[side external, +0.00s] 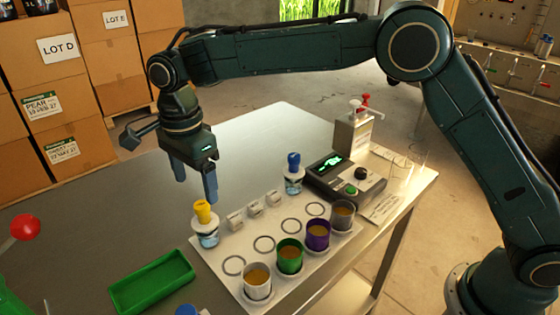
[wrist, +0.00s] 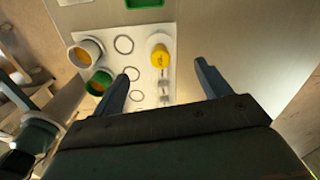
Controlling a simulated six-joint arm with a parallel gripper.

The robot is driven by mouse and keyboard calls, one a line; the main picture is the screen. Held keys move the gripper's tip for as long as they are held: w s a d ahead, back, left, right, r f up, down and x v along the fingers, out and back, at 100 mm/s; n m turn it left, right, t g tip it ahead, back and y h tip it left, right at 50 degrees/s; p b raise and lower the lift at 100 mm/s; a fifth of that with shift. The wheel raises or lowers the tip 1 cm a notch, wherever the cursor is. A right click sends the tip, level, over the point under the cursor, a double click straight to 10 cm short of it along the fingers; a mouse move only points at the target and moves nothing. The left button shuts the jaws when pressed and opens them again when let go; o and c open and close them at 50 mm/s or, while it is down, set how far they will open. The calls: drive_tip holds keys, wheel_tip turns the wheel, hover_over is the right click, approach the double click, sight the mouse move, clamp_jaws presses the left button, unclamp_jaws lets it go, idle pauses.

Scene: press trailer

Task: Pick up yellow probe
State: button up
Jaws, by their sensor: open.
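The yellow probe (side external: 203,212) stands upright in a small clear jar (side external: 208,234) at the left corner of the white board. Its yellow top also shows in the wrist view (wrist: 160,57), beyond and between my fingertips. My gripper (side external: 195,190) is open and empty, pointing down above the table. In the side view its fingers are just above and left of the yellow top, apart from it as far as I can tell. In the wrist view my gripper (wrist: 162,88) has its two fingers spread wide.
A blue-topped probe (side external: 293,165) stands in a jar at the board's far end. Several cups, including a green one (side external: 289,257), line the white board's (side external: 228,275) near side. A green tray (side external: 153,281) lies left. A display device (side external: 345,178) sits behind right. The table's far part is clear.

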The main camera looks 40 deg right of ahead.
sight(200, 205)
drive_tip(key=shift+f, duration=2.95)
drive_tip(key=shift+f, duration=0.1)
drive_tip(key=shift+d+f, duration=0.2)
drive_tip(key=shift+f, duration=2.25)
drive_tip(key=shift+c, duration=0.3)
drive_tip(key=c, duration=1)
